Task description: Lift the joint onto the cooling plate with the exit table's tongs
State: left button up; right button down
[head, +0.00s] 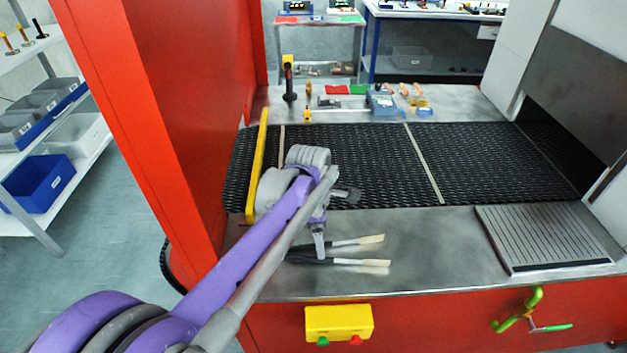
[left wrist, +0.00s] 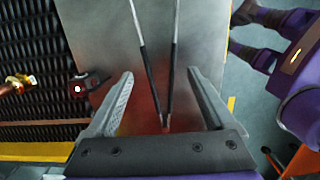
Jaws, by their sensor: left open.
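The tongs (head: 340,262) lie on the steel exit table in front of the belt, with dark grips and pale tips pointing right. In the left wrist view the tongs (left wrist: 148,70) show as two long legs meeting near the gripper's base. My left gripper (head: 337,224) is open above their left end. In the wrist view its fingers (left wrist: 160,85) stand apart on either side of the legs; contact is not clear. The copper-and-brass joint (left wrist: 18,83) is on the mesh belt; my arm seems to hide it in the head view. The grooved cooling plate (head: 550,238) lies at the table's right. My right gripper is not seen.
The black mesh belt (head: 380,150) runs behind the table into an opening at right. A yellow rail (head: 257,165) stands at its left end. A small black block (left wrist: 88,83) sits at the belt's edge. The table between tongs and plate is clear.

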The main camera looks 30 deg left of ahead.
pick_arm(q)
jog(key=f, duration=0.2)
jog(key=f+b, duration=0.2)
jog(key=f, duration=0.1)
jog(key=shift+w+d+f, duration=0.1)
jog(key=shift+d+f, duration=0.15)
jog(key=shift+f, duration=0.05)
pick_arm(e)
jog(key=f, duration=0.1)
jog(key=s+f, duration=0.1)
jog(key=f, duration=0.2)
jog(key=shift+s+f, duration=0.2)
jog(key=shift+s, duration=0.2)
pick_arm(q)
jog(key=shift+c, duration=0.3)
jog(key=c, duration=0.6)
jog(key=shift+c, duration=0.2)
jog(key=shift+r, duration=0.15)
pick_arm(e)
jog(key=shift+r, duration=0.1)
pick_arm(q)
notch_tip(320, 180, up, 12)
jog(key=p, duration=0.5)
jog(key=shift+w, duration=0.2)
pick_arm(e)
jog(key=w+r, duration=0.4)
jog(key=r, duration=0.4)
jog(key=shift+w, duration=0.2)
